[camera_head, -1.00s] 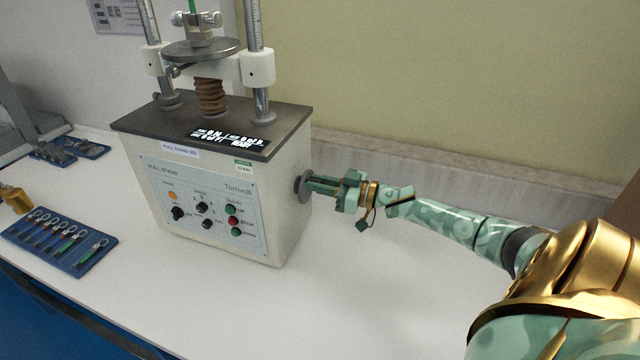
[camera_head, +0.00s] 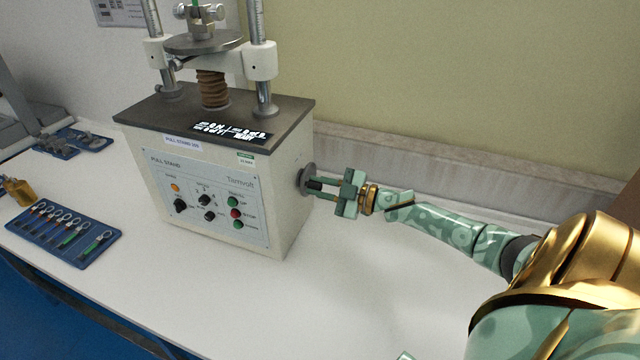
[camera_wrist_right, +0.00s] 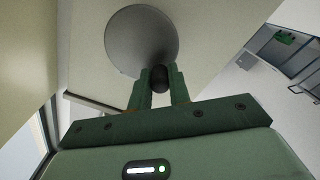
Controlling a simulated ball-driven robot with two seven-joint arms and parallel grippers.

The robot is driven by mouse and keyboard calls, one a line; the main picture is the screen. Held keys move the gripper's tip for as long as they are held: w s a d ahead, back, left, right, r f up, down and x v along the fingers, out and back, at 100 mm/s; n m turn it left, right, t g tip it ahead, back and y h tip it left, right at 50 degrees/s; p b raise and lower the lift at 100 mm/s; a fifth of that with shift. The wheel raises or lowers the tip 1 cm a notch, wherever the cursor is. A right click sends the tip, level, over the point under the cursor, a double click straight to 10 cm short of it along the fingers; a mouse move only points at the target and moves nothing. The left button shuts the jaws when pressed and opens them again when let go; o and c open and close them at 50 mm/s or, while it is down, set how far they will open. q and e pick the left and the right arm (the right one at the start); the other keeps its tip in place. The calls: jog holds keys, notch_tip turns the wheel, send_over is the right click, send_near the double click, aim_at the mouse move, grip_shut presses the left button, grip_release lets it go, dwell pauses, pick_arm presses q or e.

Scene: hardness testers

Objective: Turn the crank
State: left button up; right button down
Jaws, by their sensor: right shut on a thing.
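The pull stand (camera_head: 215,180) is a cream box with a dark top, standing on the white bench. Its crank is a grey disc (camera_head: 307,180) on the right side wall, with a dark handle knob. In the right wrist view the disc (camera_wrist_right: 141,38) fills the upper middle and the dark knob (camera_wrist_right: 159,78) sits between my fingertips. My right gripper (camera_head: 318,187) reaches in from the right and is shut on this knob; the right wrist view shows its green fingers (camera_wrist_right: 158,88) on both sides of it. My left gripper is not clearly visible; a small green tip shows at the bottom edge.
A blue tray (camera_head: 110,252) with several ringed tools lies at the left front of the bench. A brass bottle (camera_head: 18,191) and another blue tray (camera_head: 62,151) are farther left. The bench right of the stand is clear, with a wall ledge (camera_head: 400,165) behind.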

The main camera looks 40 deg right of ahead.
aim_at(306, 194)
jog(key=n, duration=0.1)
jog(key=f+n, duration=0.1)
jog(key=n+b, duration=0.1)
jog(key=shift+s+a+f+n, duration=0.1)
jog(key=shift+f+n, duration=0.15)
jog(key=shift+n, duration=0.15)
jog(key=n+b, duration=0.1)
jog(key=n, duration=0.1)
jog(key=f+n+b, duration=0.1)
jog(key=n, duration=0.1)
jog(key=f+n+b, duration=0.1)
jog(key=n+b, duration=0.1)
jog(key=n, duration=0.1)
jog(key=shift+d+f, duration=0.1)
jog(key=shift+d, duration=0.1)
pick_arm(q)
notch_tip(306, 194, down, 7)
jog(key=s+b, duration=0.2)
jog(key=shift+g, duration=0.3)
pick_arm(e)
jog(key=shift+w+d+f+n, duration=0.1)
jog(key=shift+w+d+n, duration=0.05)
jog(key=shift+n, duration=0.65)
jog(key=shift+w+d+f+n, duration=0.1)
jog(key=shift+n, duration=0.7)
jog(key=c, duration=1.4)
grip_release()
jog(key=shift+o, duration=0.5)
jog(key=shift+s+d, duration=0.1)
